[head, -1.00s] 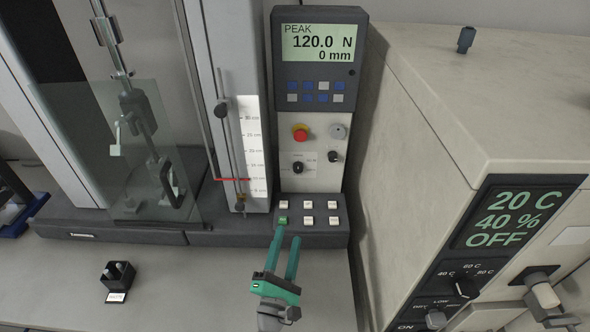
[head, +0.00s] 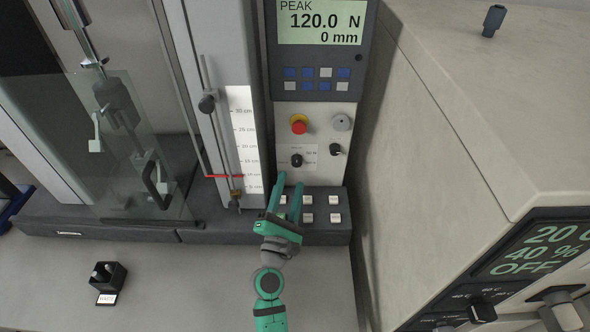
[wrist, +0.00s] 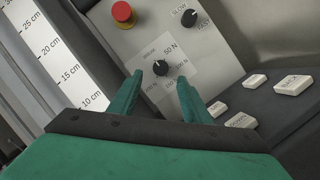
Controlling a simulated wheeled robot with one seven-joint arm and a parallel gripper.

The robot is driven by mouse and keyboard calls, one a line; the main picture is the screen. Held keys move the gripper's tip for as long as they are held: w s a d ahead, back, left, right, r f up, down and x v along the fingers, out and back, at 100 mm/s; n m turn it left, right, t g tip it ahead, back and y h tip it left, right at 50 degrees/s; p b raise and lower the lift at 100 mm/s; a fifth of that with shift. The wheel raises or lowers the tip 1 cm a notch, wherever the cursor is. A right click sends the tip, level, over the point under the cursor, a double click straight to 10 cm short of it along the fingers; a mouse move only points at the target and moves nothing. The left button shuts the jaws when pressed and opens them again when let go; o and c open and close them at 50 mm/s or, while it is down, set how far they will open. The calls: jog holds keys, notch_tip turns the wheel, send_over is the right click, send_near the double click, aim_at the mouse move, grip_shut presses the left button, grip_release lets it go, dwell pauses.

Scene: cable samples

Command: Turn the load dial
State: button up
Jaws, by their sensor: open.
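The load dial is a black knob (head: 297,160) on a light label plate of the tester's control panel, below the red stop button. In the wrist view the dial (wrist: 157,69) shows between and beyond my fingertips, with 50 N and 100 N marks around it. Its pointer is turned toward the upper part of the label. My green gripper (head: 290,183) is open and empty, just below the dial in the head view. In the wrist view the gripper (wrist: 160,82) has one finger on each side of the dial, apparently short of it.
A red stop button (head: 298,124) and a second black knob (head: 336,149) sit close by. White keys (head: 335,218) stand on the sloped console beneath. A ruler (head: 243,140) is on the left; a large beige cabinet (head: 440,130) bounds the right.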

aim_at(296, 164)
jog(key=shift+x, duration=2.85)
jog(key=shift+d, duration=0.1)
jog(key=c, duration=1)
